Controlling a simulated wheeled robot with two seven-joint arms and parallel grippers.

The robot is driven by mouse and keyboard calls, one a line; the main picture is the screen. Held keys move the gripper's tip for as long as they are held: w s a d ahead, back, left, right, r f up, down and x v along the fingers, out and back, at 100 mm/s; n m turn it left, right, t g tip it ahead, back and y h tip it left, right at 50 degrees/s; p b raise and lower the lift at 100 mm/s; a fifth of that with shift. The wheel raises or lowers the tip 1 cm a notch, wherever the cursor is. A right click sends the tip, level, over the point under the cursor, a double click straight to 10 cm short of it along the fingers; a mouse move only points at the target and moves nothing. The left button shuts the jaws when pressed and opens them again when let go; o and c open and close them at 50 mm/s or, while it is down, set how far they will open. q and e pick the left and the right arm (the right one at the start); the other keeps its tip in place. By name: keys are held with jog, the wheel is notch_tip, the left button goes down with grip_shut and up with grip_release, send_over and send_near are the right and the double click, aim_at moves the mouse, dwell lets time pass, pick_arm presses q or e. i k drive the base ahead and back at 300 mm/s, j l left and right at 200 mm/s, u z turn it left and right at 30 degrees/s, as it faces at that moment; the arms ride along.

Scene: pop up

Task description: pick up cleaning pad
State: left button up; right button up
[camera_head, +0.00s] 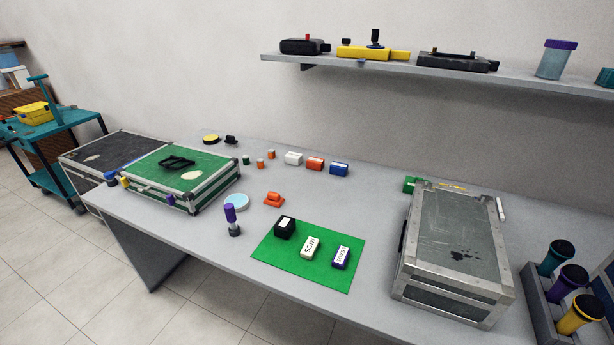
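No thing in view is plainly marked as a cleaning pad. A light blue round flat disc (236,202) lies on the grey table beside the green case. A small orange block with a raised top (273,199) sits to its right. A yellow round disc with a dark rim (211,138) lies farther back on the table. I cannot tell which of these is the cleaning pad. Neither of my grippers is in view.
A green mat (277,269) bears several small labelled blocks. A purple-topped cylinder (231,220) stands left of it. The green case (195,162) is at left, a grey metal case (454,235) at right. A wall shelf (400,66) hangs above.

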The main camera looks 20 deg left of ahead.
aim_at(274, 198)
jog(key=u, duration=1.35)
